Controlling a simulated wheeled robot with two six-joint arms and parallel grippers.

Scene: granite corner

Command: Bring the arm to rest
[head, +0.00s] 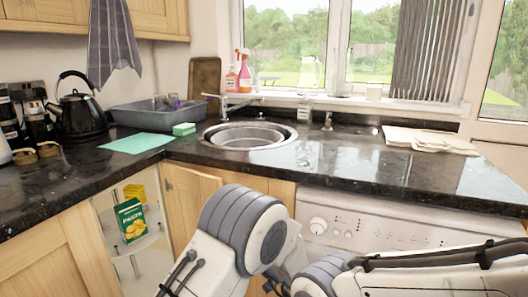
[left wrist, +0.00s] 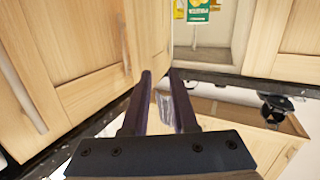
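My left gripper (left wrist: 159,74) shows in the left wrist view. Its two dark fingers stand apart, with a gap between them. Nothing is held; a grey striped cloth (left wrist: 164,103) seen through the gap is in the background. A wooden cabinet door (left wrist: 70,60) fills the left of that view, close to the fingers. In the head view, white and grey arm links of mine are bent low in front of the counter, at the bottom centre and lower right. Neither gripper can be made out there, and my right gripper is not seen.
The dark granite counter (head: 350,165) runs around the corner with a round sink (head: 250,136). A black kettle (head: 80,108), grey basin (head: 160,114) and pale boards (head: 430,140) stand on it. Below are an open corner shelf with a pasta box (head: 131,220) and a white appliance (head: 370,228).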

